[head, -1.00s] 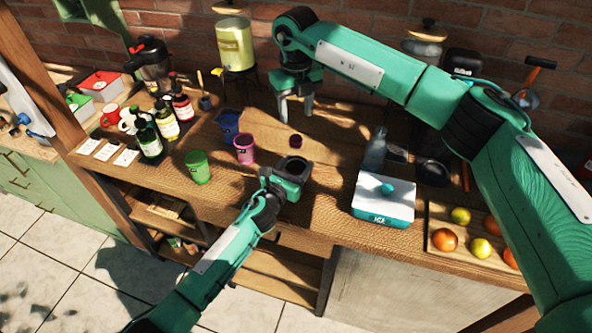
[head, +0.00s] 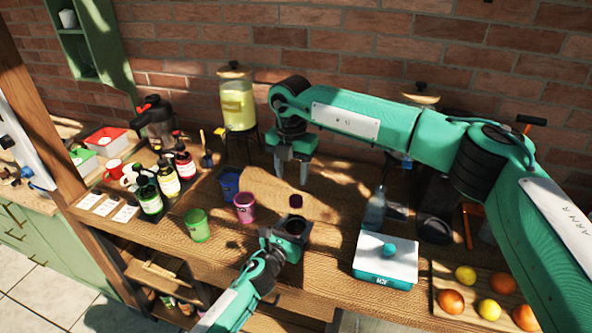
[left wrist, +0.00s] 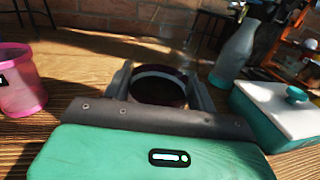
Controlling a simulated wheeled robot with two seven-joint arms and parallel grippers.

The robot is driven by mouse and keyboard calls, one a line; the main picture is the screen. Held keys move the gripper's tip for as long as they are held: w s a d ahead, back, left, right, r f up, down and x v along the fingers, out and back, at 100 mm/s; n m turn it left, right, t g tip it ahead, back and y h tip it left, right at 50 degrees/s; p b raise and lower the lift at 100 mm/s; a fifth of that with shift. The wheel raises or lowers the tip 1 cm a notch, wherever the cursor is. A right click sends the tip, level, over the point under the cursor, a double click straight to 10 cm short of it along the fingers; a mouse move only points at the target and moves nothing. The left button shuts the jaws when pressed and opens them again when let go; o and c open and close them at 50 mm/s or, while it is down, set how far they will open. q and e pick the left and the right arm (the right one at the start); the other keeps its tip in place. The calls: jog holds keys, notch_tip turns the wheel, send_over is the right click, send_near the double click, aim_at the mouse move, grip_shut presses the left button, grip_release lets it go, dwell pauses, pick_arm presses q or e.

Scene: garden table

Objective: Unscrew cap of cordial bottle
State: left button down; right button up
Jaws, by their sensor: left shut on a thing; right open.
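Bottles with green (head: 149,200), yellow (head: 168,179) and red (head: 185,164) contents stand together at the left of the table; I cannot tell which is the cordial bottle. My left gripper (head: 294,226) is low over the table's middle, shut on a dark round thing. The left wrist view shows this dark round thing (left wrist: 160,90) between the fingers, with a paler rim; its lower part is hidden. A small dark purple piece (head: 296,201) shows just beyond it; I cannot tell whether they touch. My right gripper (head: 292,176) is open and empty, fingers down, behind the purple piece.
Pink (head: 244,208), blue (head: 230,184) and green (head: 197,225) cups stand left of my left gripper. To the right are a grey bottle (head: 375,210), a white-lidded teal box (head: 386,262) and a fruit board (head: 447,276). A drink dispenser (head: 238,104) stands behind.

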aim_at(296, 198)
jog(key=m, duration=0.6)
jog(key=shift+w+d, duration=0.1)
jog(key=shift+d, duration=0.05)
jog(key=m, duration=0.6)
jog(key=shift+w+d+f, duration=0.1)
jog(key=shift+d, duration=0.25)
jog(key=shift+f, duration=3.9)
jog(key=c, duration=1)
